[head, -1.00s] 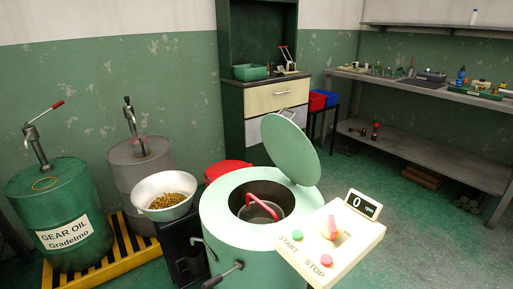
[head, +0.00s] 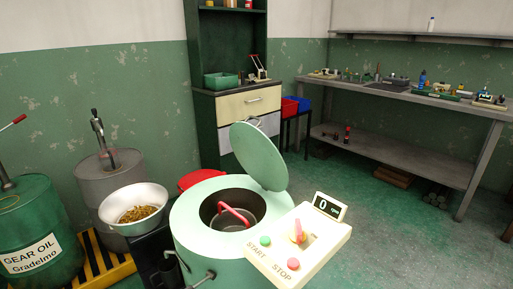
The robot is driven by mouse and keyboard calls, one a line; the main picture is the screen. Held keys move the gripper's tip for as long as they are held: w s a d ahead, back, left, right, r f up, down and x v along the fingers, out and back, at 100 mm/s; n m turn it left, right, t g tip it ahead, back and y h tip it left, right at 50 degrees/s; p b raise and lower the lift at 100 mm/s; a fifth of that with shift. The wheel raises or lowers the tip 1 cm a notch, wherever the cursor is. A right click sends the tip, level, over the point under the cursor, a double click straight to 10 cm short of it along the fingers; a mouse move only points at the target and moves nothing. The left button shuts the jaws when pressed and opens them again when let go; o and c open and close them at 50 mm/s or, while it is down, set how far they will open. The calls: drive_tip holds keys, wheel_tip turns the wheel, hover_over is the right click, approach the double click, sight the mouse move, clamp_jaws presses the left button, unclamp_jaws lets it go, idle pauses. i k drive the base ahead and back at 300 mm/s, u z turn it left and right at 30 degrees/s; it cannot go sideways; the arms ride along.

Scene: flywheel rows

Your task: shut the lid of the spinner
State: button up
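The spinner (head: 205,236) is a pale green drum in the lower middle of the head view. Its round lid (head: 258,156) stands open, tilted up at the back right of the rim. Inside the opening is a dark basket (head: 228,224) with a red curved handle (head: 234,213). A cream control panel (head: 310,258) at its right carries a green START button (head: 265,241), a red STOP button (head: 293,263), a red lever (head: 297,231) and a display (head: 326,207) reading 0. My gripper is not in view.
A white bowl of brass-coloured parts (head: 134,211) sits left of the spinner on a dark stand. A red round lid (head: 200,179) is behind. Oil drums (head: 38,222) stand at left. A workbench (head: 415,96) runs along the right wall. The floor (head: 385,215) at right is clear.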

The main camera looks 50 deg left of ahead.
sight(255, 152)
drive_tip(key=z, duration=0.05)
drive_tip(key=i, duration=1.45)
drive_tip(key=u, duration=3.5)
